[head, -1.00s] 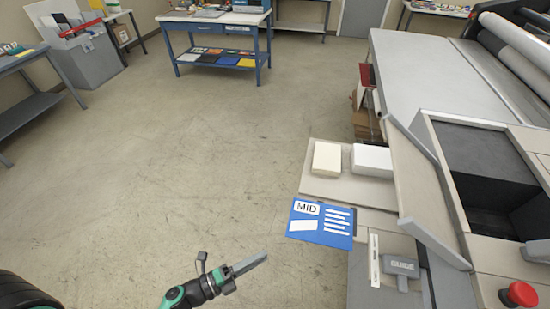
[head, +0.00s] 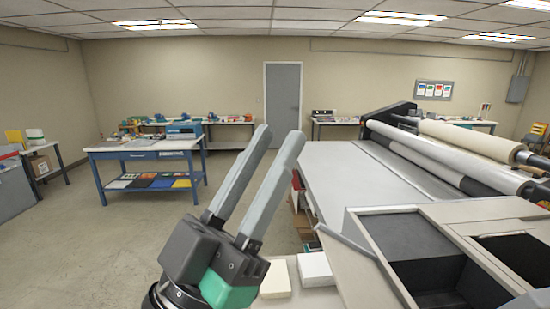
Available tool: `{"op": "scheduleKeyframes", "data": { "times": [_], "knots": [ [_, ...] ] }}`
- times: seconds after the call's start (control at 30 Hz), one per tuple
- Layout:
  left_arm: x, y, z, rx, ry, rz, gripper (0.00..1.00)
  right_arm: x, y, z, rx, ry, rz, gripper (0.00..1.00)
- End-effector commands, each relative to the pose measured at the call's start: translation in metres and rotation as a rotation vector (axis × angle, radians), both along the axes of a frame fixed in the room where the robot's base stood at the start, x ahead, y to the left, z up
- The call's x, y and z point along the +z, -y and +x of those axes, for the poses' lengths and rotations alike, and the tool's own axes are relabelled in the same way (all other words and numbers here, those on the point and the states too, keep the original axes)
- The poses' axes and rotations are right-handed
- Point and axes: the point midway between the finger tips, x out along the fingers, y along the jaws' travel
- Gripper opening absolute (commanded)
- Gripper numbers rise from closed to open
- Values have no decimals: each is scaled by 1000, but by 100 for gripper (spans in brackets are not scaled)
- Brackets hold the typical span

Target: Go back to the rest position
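My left gripper (head: 279,135) stands large in the lower middle of the head view. Its two grey fingers point up and slightly right, with a clear gap between them. It is open and nothing is between the fingers. Behind its fingers are the floor and the left edge of the laminator's flat bed (head: 350,175). My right gripper is not in view.
A cream block (head: 276,280) and a white block (head: 315,269) lie low, just right of my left gripper. The laminator with its rollers (head: 470,140) fills the right side. A blue workbench (head: 143,147) stands at the left; open floor (head: 110,235) lies before it.

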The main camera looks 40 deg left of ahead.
Motion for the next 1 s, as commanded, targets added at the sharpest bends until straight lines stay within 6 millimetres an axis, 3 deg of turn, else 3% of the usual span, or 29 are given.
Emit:
{"op": "scheduleKeyframes", "data": {
  "times": [0.1, 0.33, 0.47, 0.57, 0.9, 1.0],
  "knots": [
    [12, 16, -9, -74, 8, -6, 34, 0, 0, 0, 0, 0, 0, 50],
    [11, 15, -9, -72, 5, -5, 34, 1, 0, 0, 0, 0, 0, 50],
    [27, 15, -8, -70, 5, -5, 34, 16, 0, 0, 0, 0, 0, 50],
    [57, 15, -8, -69, 5, -5, 34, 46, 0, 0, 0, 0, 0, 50],
    [219, 14, -8, -67, 5, -4, 34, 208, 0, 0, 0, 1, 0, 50],
    [248, 14, -8, -67, 5, -5, 34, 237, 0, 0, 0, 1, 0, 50]
  ]
}}
